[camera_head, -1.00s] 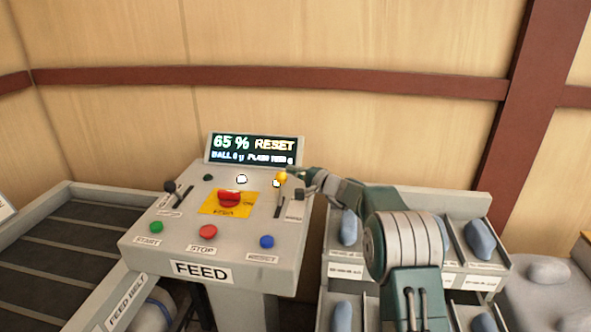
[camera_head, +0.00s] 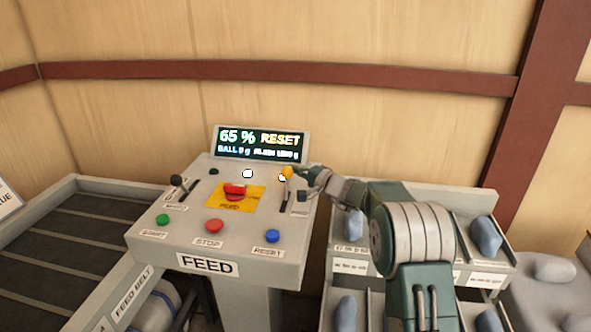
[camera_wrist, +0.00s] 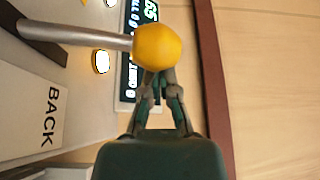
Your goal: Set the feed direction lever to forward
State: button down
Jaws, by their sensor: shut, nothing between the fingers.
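The feed lever, with a yellow ball knob (camera_head: 287,172) on a metal shaft, stands at the right side of the grey control panel, its knob near the slot's far end. In the wrist view the knob (camera_wrist: 158,46) is large and close, and a BACK label (camera_wrist: 51,116) lies beside the lever. My gripper (camera_head: 305,173) is just right of the knob. In the wrist view its fingers (camera_wrist: 155,84) are closed together, with nothing between them, and overlap the knob's lower edge. I cannot tell whether they touch it.
A display (camera_head: 261,144) reads 65 % RESET. The panel also has a black-knobbed lever (camera_head: 177,181), a red central control (camera_head: 234,191), and green (camera_head: 163,219), red (camera_head: 214,226) and blue (camera_head: 272,236) buttons. A conveyor (camera_head: 60,240) is left; bins with blue-grey pillows (camera_head: 486,236) are right.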

aim_at(290, 169)
jog(key=shift+s+a+r, duration=0.1)
jog(key=shift+s, duration=0.2)
jog(key=shift+s+a+r+n+y, duration=0.1)
jog(key=shift+s+r+n+y, duration=0.1)
jog(key=shift+s+n+y, duration=0.35)
jog(key=shift+s+a+r+n+y, duration=0.15)
jog(key=shift+s+n+y, duration=0.1)
jog(key=shift+s+n, duration=0.45)
jog(key=s+n, duration=0.1)
jog(key=s+n+y, duration=0.1)
jog(key=n, duration=0.1)
jog(key=shift+s+a, duration=0.15)
jog(key=shift+a, duration=0.05)
jog(key=shift+s+a, duration=0.2)
jog(key=shift+s, duration=0.55)
jog(key=shift+d, duration=0.1)
